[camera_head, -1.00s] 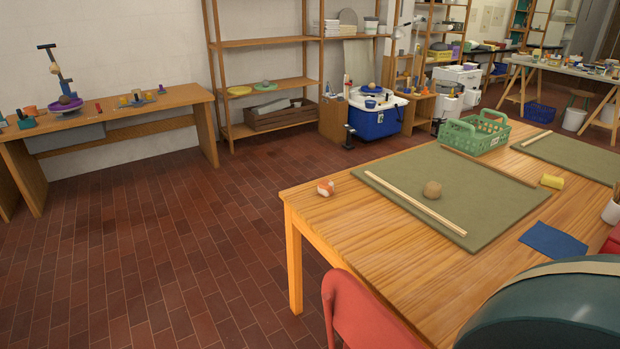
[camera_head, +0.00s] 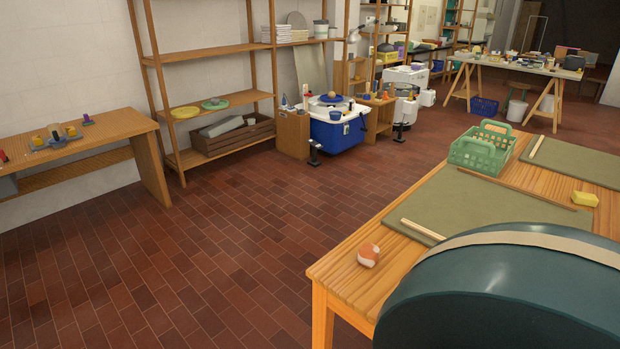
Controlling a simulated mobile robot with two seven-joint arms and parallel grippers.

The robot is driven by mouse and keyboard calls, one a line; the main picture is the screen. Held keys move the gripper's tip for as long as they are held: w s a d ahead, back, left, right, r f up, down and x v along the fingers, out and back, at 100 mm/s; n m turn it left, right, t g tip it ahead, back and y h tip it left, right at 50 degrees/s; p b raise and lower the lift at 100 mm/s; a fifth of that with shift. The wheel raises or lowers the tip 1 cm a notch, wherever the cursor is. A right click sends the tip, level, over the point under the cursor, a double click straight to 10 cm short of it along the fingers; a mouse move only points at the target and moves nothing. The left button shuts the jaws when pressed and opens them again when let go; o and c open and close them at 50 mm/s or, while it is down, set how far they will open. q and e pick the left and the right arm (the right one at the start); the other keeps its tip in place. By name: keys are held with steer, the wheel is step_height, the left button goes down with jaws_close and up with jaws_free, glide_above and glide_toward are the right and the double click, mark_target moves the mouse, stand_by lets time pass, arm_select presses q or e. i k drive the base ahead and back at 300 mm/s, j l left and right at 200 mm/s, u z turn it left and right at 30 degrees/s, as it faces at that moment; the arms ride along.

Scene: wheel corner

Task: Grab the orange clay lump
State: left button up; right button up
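A small orange lump with a pale patch (camera_head: 368,255) sits on the near left corner of the wooden table (camera_head: 343,272). It rests on bare wood, just left of the green mat (camera_head: 440,205). Neither of my grippers is in view, so nothing of them is seen near the lump.
A green basket (camera_head: 480,152) and a yellow block (camera_head: 584,199) are on the table. A large dark teal rounded form, unidentified, hides the table's lower right. A blue-and-white wheel unit (camera_head: 338,130) stands by the shelves. The tiled floor (camera_head: 220,250) left of the table is clear.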

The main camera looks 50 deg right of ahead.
mark_target(368, 254)
steer(key=i, duration=1.7)
steer(key=i+j+z, duration=0.1)
steer(key=i+z, duration=0.4)
steer(key=i+j+z, duration=0.2)
steer(key=i+z, duration=0.25)
steer(key=z, duration=1.85)
steer(key=k+l, duration=0.05)
